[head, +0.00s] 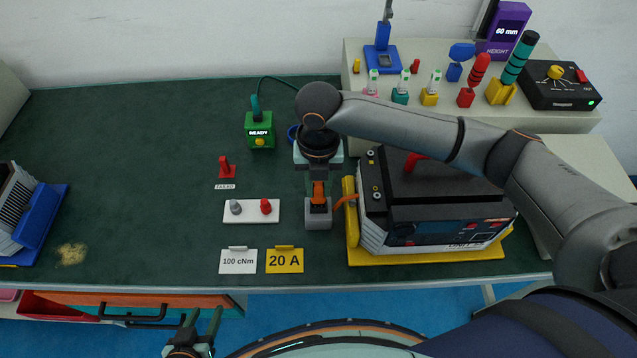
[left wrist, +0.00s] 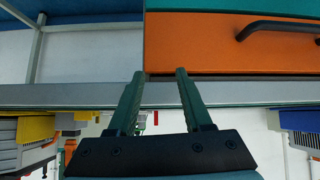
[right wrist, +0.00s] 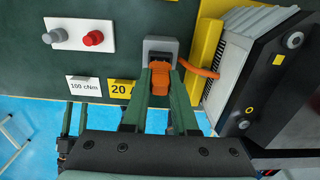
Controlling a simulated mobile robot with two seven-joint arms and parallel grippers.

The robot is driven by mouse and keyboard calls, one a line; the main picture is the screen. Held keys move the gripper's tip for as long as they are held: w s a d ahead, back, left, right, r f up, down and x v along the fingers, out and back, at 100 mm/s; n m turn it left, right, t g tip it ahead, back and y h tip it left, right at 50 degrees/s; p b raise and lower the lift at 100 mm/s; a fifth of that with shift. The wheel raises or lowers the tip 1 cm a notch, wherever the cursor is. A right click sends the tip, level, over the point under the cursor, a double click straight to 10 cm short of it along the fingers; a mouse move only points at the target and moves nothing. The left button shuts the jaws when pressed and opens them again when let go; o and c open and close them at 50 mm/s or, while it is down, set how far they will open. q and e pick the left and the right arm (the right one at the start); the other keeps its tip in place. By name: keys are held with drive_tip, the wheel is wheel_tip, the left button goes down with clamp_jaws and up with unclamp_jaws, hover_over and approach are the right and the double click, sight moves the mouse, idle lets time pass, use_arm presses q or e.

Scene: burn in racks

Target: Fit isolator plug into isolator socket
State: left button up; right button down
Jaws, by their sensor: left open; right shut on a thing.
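The isolator plug is orange (head: 319,191) with an orange cable running right to the grey-and-black unit. In the right wrist view the orange plug (right wrist: 160,112) sits between the fingers of my right gripper (right wrist: 160,80), which is shut on it. The isolator socket is a grey block (head: 318,217) on the bench; in the right wrist view the grey socket (right wrist: 160,45) lies directly at the plug's dark front end. How deep the plug sits in it I cannot tell. My left gripper (head: 203,325) is open and empty in front of the bench edge; it also shows in the left wrist view (left wrist: 157,75).
The grey-and-black unit (head: 440,205) stands on a yellow base right of the socket. A white plate (head: 251,211) with a grey and a red knob lies left. Cards reading 100 cNm (head: 238,262) and 20 A (head: 284,261) lie in front. An orange drawer (left wrist: 220,45) is near my left gripper.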

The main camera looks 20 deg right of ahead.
drive_tip(key=shift+s+f, duration=0.1)
drive_tip(key=shift+f, duration=1.05)
drive_tip(key=c, duration=0.8)
unclamp_jaws()
drive_tip(key=shift+f, duration=0.1)
drive_tip(key=shift+c, duration=0.2)
drive_tip(key=shift+o, duration=1.1)
drive_tip(key=shift+r, duration=0.2)
